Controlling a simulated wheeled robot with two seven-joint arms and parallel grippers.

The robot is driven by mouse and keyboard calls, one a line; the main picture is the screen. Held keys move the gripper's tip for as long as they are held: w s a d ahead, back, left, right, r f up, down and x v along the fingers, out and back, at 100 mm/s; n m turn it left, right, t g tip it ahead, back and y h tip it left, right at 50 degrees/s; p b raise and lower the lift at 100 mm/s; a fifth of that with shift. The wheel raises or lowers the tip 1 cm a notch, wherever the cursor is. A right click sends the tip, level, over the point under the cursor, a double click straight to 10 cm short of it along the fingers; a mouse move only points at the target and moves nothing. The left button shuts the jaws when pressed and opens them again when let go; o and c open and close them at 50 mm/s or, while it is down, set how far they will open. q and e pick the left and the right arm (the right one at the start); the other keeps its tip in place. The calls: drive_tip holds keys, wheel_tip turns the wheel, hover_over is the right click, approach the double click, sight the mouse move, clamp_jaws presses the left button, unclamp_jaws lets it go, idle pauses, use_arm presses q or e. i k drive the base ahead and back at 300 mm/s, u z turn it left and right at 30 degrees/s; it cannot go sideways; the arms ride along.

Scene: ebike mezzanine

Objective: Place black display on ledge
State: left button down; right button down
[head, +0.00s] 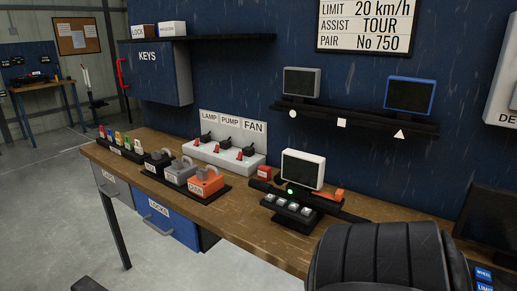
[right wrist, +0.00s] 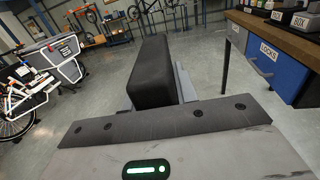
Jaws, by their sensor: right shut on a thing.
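In the right wrist view my right gripper (right wrist: 155,92) is shut on a thick black block, which looks like the black display (right wrist: 150,62), seen edge-on. Its screen face is hidden from this camera. The grip is over open floor, left of the workbench in that view. The dark ledge (head: 318,112) is on the blue wall in the head view. A grey display (head: 301,82) stands at its left end and a blue display (head: 409,95) at its right. Its middle, above a white square mark (head: 342,123), is empty. My left gripper is not in view.
A white display (head: 303,168) stands on the wooden workbench (head: 245,222), below the ledge. Switches (head: 224,150), padlocks (head: 206,182) and a button box (head: 291,208) crowd the bench. A dark monitor (head: 490,215) stands far right. A black ribbed form (head: 385,260) hides the near bench edge.

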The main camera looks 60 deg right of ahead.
sight(338, 108)
drive_tip(key=k, duration=0.2)
drive_tip(key=z, duration=1.15)
